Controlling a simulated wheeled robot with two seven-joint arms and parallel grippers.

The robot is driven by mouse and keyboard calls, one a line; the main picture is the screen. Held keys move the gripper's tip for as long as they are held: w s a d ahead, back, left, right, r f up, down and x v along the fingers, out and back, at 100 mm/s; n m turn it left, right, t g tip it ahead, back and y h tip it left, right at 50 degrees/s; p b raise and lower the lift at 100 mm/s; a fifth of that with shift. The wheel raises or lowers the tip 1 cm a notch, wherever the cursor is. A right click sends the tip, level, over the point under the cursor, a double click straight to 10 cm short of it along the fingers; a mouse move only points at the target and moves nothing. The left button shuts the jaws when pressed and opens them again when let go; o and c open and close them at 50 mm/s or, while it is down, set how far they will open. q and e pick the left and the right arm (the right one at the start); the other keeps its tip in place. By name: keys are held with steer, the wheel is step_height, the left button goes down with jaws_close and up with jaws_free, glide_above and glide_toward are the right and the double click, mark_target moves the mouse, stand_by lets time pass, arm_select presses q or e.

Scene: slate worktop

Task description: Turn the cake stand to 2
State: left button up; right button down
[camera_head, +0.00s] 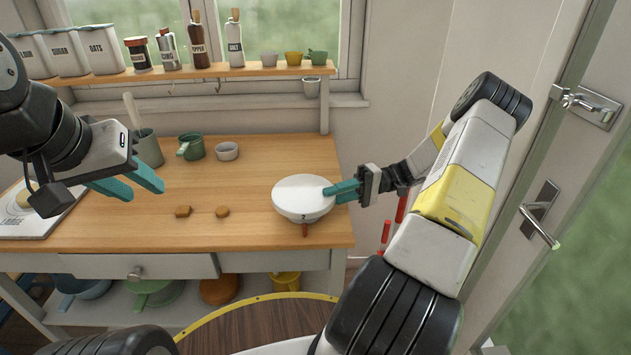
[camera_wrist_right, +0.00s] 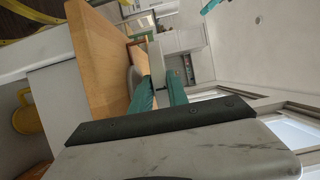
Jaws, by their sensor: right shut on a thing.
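The white round cake stand (camera_head: 300,203) stands at the right front of the wooden worktop. A dark mark that looks like a 2 shows on its front rim, just above a small red-brown marker (camera_head: 305,230) at the worktop's front edge. My right gripper (camera_head: 340,191) is shut on the stand's right side, with its teal fingers at the rim. In the right wrist view, the teal fingers (camera_wrist_right: 159,85) lie beside the worktop, and the stand is mostly hidden. My left gripper (camera_head: 140,183) is open and empty above the left part of the worktop.
Two small brown pieces, one left (camera_head: 183,211) and one right (camera_head: 222,212), lie left of the stand. A green cup (camera_head: 190,147), a grey pot (camera_head: 149,150) and a small bowl (camera_head: 227,151) stand behind. A shelf (camera_head: 215,74) with jars runs along the back wall.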

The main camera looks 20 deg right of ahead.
stand_by(0.4)
steer(key=c, duration=1.3)
jaws_free()
steer(key=d, duration=0.2)
steer(key=w+d, duration=0.1)
steer(key=d, duration=0.4)
steer(key=shift+w+d, duration=0.2)
steer(key=shift+d, duration=0.2)
steer(key=shift+s, duration=0.1)
